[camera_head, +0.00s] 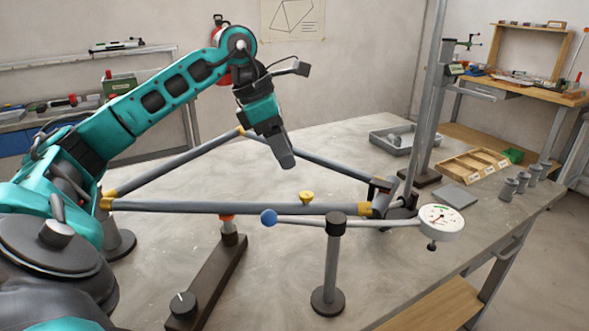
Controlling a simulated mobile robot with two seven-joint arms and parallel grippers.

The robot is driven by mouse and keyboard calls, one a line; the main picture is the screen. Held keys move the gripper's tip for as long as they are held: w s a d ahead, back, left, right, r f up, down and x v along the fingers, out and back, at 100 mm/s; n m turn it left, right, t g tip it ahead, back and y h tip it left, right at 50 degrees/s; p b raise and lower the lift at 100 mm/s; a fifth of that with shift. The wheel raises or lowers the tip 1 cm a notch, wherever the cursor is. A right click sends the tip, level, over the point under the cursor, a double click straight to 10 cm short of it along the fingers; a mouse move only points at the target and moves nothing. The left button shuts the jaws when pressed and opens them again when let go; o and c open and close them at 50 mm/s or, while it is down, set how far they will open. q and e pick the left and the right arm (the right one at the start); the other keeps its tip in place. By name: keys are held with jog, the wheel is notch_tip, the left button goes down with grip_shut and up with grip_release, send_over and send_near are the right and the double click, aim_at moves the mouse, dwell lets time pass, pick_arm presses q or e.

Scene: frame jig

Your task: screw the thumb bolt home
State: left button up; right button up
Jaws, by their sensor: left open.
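A small yellow thumb bolt (306,197) stands on the upper side of the near grey tube (245,208) of the bike frame. How far it is screwed in cannot be told at this size. My left gripper (288,160) points down, above and behind the near tube and a little left of the bolt, apart from it. It is open, with nothing seen in it; its fingers overlap from this angle. The frame's tubes meet in yellow lugs, and its right end sits at a dark clamp (381,189) by a tall grey post. My right gripper is not in view.
A grey tray (408,151) and wooden box (473,166) lie behind right.

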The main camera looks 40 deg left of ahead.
pick_arm(q)
jog(key=shift+v, duration=1.9)
